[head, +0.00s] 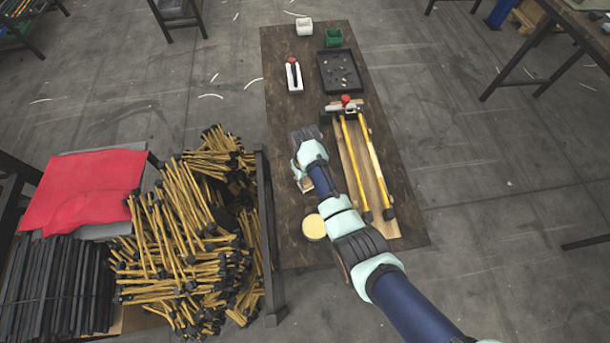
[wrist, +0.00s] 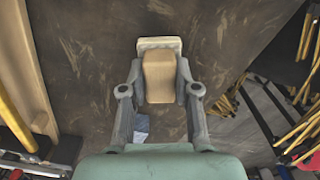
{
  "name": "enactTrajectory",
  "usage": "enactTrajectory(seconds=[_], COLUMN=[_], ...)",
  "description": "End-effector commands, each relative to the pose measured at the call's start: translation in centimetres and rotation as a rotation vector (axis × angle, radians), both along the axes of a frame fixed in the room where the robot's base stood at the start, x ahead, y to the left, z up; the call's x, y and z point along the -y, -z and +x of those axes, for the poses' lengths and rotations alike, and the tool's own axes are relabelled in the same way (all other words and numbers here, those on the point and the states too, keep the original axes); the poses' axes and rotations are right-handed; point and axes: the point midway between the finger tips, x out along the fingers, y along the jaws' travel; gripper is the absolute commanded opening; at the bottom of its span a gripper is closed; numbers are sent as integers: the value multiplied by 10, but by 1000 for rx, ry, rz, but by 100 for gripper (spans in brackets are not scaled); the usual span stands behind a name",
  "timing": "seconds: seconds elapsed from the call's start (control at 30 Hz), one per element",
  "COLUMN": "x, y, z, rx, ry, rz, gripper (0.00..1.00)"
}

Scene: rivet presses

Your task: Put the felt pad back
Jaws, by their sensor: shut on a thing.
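In the wrist view my gripper (wrist: 161,88) is shut on the tan, wood-coloured block of the felt pad (wrist: 158,72). A cream pad layer shows at the block's far end. The fingers press on the block's two sides. In the head view the gripper (head: 303,180) is low over the dark table, left of the wooden board, and the arm hides most of it. A bit of the tan block shows below the wrist. I cannot tell whether the pad touches the table.
A pale yellow round disc (head: 314,228) lies near the table's left edge. A wooden board (head: 348,160) carries yellow-handled tools and a red-knobbed clamp (head: 346,102). Behind are a black tray (head: 340,71), a green bin (head: 334,38) and a white bin (head: 304,26). Yellow-handled hammers (head: 190,230) are piled left of the table.

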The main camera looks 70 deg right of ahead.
Motion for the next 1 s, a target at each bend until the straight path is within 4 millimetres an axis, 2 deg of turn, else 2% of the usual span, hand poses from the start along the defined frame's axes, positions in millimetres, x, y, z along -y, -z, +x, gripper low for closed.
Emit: enactTrajectory(seconds=[0.27,0.3,0.43,0.77,0.87,1.0], x=[0,0,0,1,1,1], y=[2,1,1,-4,-19,-55], z=[0,0,0,0,1,1], rx=[1,1,1,2,2,3], ry=[0,0,0,0,0,0], rz=[-1,-1,-1,-1,-3,-4], gripper=[2,35,55,55,55,55])
